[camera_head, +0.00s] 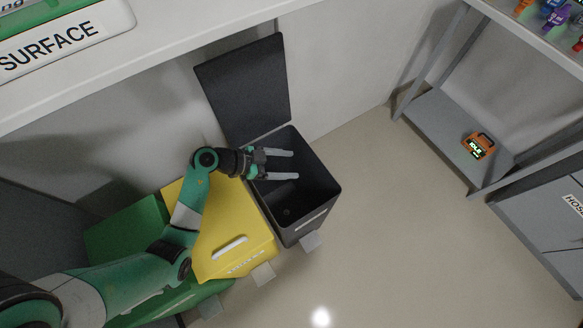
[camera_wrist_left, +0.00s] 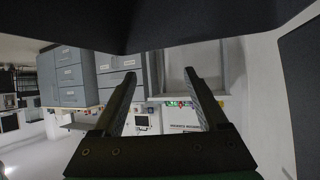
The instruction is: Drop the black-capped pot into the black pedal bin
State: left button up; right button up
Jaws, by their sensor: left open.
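The black pedal bin (camera_head: 325,190) stands on the floor with its lid (camera_head: 243,88) raised against the wall. My left gripper (camera_head: 295,164) is over the bin's opening, its fingers apart and pointing right. In the left wrist view the gripper (camera_wrist_left: 160,75) is open with nothing between its fingers. A small dark round spot shows on the bin's inside floor; I cannot tell whether it is the black-capped pot. No pot can be made out elsewhere. My right gripper is not in view.
A yellow bin (camera_head: 218,215) with a closed lid stands left of the black bin, and a green bin (camera_head: 125,232) beyond it. A grey shelf (camera_head: 435,115) at right holds an orange device (camera_head: 478,146). The floor right of the bins is clear.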

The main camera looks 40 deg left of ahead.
pick_arm(q)
jog(key=p+v, duration=0.4)
jog(key=v, duration=0.7)
jog(key=shift+s, duration=0.1)
